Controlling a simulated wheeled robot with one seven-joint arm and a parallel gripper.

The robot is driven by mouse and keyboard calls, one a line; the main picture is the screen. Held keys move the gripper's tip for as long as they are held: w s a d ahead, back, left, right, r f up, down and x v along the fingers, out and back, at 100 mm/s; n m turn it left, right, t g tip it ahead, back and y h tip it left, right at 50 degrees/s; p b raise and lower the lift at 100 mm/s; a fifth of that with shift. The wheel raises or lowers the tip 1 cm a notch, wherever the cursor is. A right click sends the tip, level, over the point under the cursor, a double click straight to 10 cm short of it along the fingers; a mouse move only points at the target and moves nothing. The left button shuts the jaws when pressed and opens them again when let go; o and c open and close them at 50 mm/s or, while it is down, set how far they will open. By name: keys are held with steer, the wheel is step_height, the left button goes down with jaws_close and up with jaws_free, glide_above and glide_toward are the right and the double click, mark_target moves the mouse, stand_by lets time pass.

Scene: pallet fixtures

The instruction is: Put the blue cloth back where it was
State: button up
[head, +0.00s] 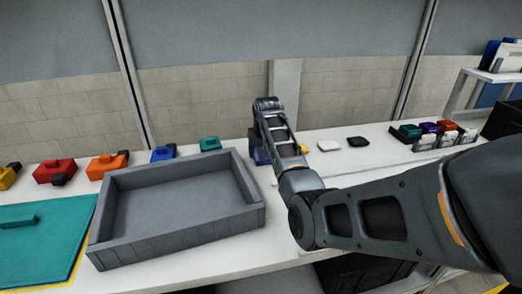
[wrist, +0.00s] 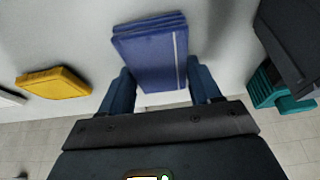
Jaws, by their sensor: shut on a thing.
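The blue cloth (wrist: 152,55) is a folded, layered stack with a pale line near one edge, seen in the wrist view. My gripper (wrist: 161,82) is shut on it, with one finger on each side. In the head view my gripper (head: 262,152) is over the white table, between the grey tray and the yellow cloth. Only a little of the blue cloth (head: 261,158) shows there, the rest hidden by my arm. I cannot tell whether the cloth touches the table.
A yellow cloth (wrist: 55,83) lies beside it, with white (head: 329,145) and black (head: 358,141) pieces further right. A deep grey tray (head: 265,217) stands left of my gripper. Coloured blocks, including a teal one (head: 210,144), line the back. A teal mat (head: 40,250) lies front left.

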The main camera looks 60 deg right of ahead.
steer(key=shift+f, duration=0.15)
steer(key=o, duration=0.9)
steer(key=v, duration=1.2)
